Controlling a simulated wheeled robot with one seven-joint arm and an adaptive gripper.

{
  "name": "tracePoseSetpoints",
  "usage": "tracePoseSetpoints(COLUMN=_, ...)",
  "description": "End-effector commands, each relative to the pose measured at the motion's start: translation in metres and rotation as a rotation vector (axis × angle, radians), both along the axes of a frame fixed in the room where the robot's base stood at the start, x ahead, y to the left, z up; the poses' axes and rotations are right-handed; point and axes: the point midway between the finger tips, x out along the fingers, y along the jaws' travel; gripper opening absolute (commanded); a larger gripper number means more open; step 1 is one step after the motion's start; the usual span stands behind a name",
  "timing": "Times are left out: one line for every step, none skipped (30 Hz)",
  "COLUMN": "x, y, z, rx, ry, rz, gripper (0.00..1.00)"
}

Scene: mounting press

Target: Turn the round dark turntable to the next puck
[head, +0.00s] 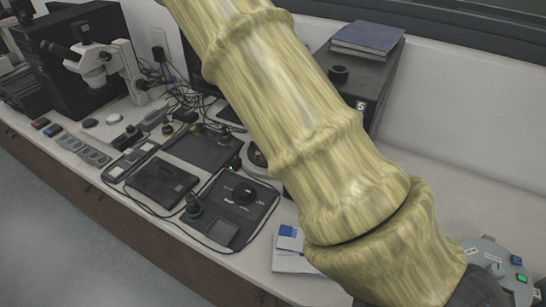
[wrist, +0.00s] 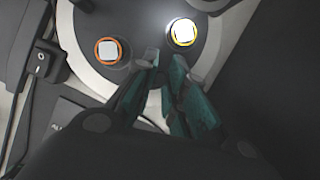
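The round dark turntable (wrist: 136,29) lies at the top of the wrist view, with a pale rim around its dark top. It carries a white puck with an orange ring (wrist: 108,50) at left and a brightly lit white puck with a yellow ring (wrist: 183,32) at right. My gripper (wrist: 163,60) has dark green fingers with tips near the turntable's lower edge, between the two pucks in the picture. A narrow gap shows between the fingers, and no object shows in it. Contact with the turntable cannot be told. My arm hides the gripper in the head view.
A dark box with a rocker switch (wrist: 38,62) and a cable are left of the turntable in the wrist view. In the head view, a microscope (head: 97,62), a control box with a knob (head: 232,202), cables and a book (head: 367,40) crowd the bench.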

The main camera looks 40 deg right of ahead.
Motion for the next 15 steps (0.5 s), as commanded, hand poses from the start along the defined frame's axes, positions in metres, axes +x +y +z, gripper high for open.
tracePoseSetpoints(x=-0.0008, y=0.0005, z=-0.0004, rx=0.001, ry=0.002, rz=0.001, gripper=0.21)
tracePoseSetpoints(x=-0.0007, y=0.0005, z=-0.0003, rx=0.002, ry=0.001, rz=0.0, gripper=0.26)
tracePoseSetpoints(x=-0.0007, y=0.0003, z=-0.0004, rx=0.001, ry=0.001, rz=0.0, gripper=0.34)
tracePoseSetpoints(x=-0.0007, y=0.0003, z=-0.0004, rx=0.001, ry=0.001, rz=0.0, gripper=0.35)
tracePoseSetpoints(x=-0.0008, y=0.0002, z=-0.0004, rx=0.001, ry=0.001, rz=0.0, gripper=0.35)
tracePoseSetpoints(x=-0.0007, y=0.0, z=-0.0003, rx=0.001, ry=0.001, rz=0.0, gripper=0.35)
tracePoseSetpoints(x=-0.0007, y=0.0, z=-0.0003, rx=0.001, ry=0.0, rz=-0.001, gripper=0.35)
tracePoseSetpoints(x=-0.0007, y=-0.0001, z=-0.0002, rx=0.001, ry=0.0, rz=-0.001, gripper=0.35)
tracePoseSetpoints(x=-0.0008, y=-0.0002, z=-0.0002, rx=0.001, ry=0.0, rz=-0.001, gripper=0.35)
tracePoseSetpoints(x=-0.0007, y=-0.0003, z=-0.0003, rx=0.001, ry=0.0, rz=-0.001, gripper=0.35)
tracePoseSetpoints(x=-0.0007, y=-0.0003, z=-0.0003, rx=0.001, ry=0.0, rz=-0.001, gripper=0.35)
tracePoseSetpoints(x=-0.0007, y=-0.0003, z=-0.0001, rx=0.001, ry=0.0, rz=-0.001, gripper=0.35)
tracePoseSetpoints(x=-0.0007, y=-0.0003, z=0.0002, rx=0.001, ry=0.0, rz=-0.001, gripper=0.35)
tracePoseSetpoints(x=-0.0007, y=-0.0001, z=0.0008, rx=0.0, ry=0.0, rz=-0.001, gripper=0.35)
tracePoseSetpoints(x=-0.0009, y=0.0002, z=0.0021, rx=0.0, ry=-0.001, rz=-0.002, gripper=0.35)
